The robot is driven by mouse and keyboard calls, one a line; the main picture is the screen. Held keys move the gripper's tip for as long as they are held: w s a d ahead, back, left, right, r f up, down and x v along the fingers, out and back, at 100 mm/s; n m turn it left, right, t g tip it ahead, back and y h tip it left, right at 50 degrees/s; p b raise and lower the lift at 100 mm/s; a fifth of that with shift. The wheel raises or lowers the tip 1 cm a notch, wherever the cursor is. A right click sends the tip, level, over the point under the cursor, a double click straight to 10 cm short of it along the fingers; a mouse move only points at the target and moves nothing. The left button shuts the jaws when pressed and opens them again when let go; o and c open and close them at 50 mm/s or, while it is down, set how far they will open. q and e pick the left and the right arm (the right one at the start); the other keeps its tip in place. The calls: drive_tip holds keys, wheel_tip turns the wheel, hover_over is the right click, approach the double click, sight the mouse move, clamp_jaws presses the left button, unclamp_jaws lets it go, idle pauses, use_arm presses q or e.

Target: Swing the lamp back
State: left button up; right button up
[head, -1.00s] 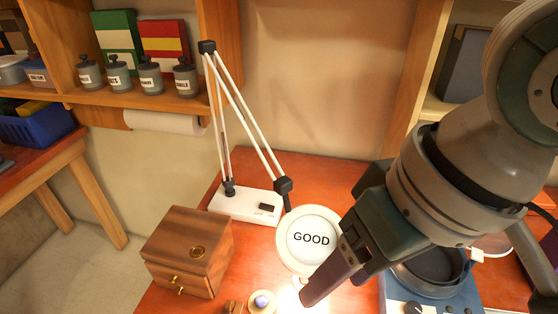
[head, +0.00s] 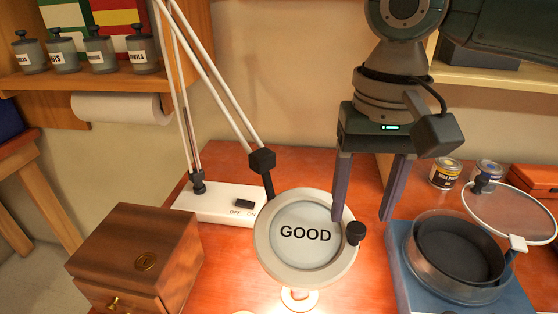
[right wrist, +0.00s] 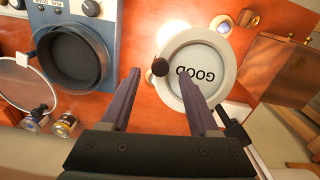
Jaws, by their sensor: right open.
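The lamp (head: 262,160) has a white base with an OFF/ON switch, thin white arms and black joints. Its round head (head: 265,262) hangs low over the table, with a lit lens marked GOOD and a small black knob (head: 356,233) on its right rim. My right gripper (head: 364,216) is open, fingers pointing down, at the right edge of the lamp head. In the right wrist view, the knob (right wrist: 160,67) shows between the open fingers (right wrist: 161,78), with no finger closed on it. Whether a finger touches the rim I cannot tell. My left gripper is not in view.
A blue device with a round black dish (head: 458,253) and a clear round lid (head: 512,212) stands close on the right. Two small cans (head: 445,173) are behind it. A wooden box (head: 140,255) stands at left. A shelf with jars (head: 100,55) is at the back left.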

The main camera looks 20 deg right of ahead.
sight(357, 227)
drive_tip(key=shift+f, duration=1.55)
clamp_jaws()
